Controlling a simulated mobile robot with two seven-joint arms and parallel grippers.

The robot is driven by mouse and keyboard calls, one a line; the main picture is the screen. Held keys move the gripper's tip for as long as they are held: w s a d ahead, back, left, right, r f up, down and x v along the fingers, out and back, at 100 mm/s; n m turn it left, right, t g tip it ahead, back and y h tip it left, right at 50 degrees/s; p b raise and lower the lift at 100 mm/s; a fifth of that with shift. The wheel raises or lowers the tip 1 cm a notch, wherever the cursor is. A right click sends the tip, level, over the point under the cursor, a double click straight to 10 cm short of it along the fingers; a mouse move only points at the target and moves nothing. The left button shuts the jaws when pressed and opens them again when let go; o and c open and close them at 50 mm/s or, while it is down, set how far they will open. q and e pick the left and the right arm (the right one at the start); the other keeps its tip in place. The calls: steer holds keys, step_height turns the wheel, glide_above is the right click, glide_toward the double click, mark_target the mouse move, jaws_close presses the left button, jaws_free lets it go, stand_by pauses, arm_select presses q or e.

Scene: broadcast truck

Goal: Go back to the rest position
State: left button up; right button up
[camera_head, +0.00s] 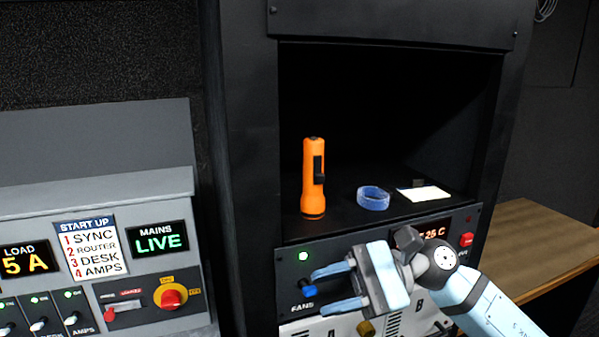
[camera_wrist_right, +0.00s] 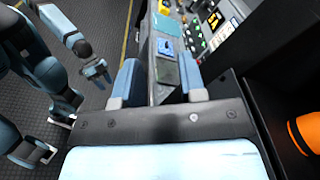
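My right gripper (camera_head: 317,291) is in front of the fans panel at the lower middle of the head view. Its two pale blue fingers are apart, with nothing visible between them. A blue knob (camera_head: 309,291) shows near the fingertips; I cannot tell whether they touch it. In the right wrist view, the same gripper (camera_wrist_right: 160,82) shows a clear gap between its fingers. My left arm is outside the head view. At the left of the right wrist view, what seems to be my left gripper (camera_wrist_right: 97,72) hangs over the floor, too small to judge its fingers.
An orange flashlight (camera_head: 313,180) stands upright in the dark rack bay, beside a blue tape roll (camera_head: 373,198) and a white card (camera_head: 424,194). A grey control desk (camera_head: 95,190) is at left. A wooden surface (camera_head: 535,245) is at right, close to my right arm.

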steer(key=w+d+f+n+t+h, duration=0.1)
steer(key=d+f+n+t+h, duration=0.15)
steer(key=f+n+t, duration=0.55)
steer(key=w+d+f+n+t+h+p, duration=0.1)
steer(key=d+f+n+t, duration=0.2)
steer(key=f+n+t, duration=0.55)
steer(key=w+d+f+n+t+h, duration=0.1)
steer(key=d+f+n+t+h, duration=0.15)
steer(key=n+t, duration=0.7)
steer(key=s+d+f+m+g+h, duration=0.3)
steer(key=s+f+m, duration=0.4)
steer(key=f, duration=0.5)
steer(key=s+d+f+m+g+h, duration=0.4)
steer(key=s+f+m+g, duration=0.3)
steer(key=s+f, duration=0.3)
step_height(320, 180, down, 2)
steer(key=shift+s+d+f+m+g+h, duration=0.15)
steer(key=shift+s+m+g+h, duration=0.15)
steer(key=shift+m+h, duration=0.15)
steer(key=shift+w, duration=0.1)
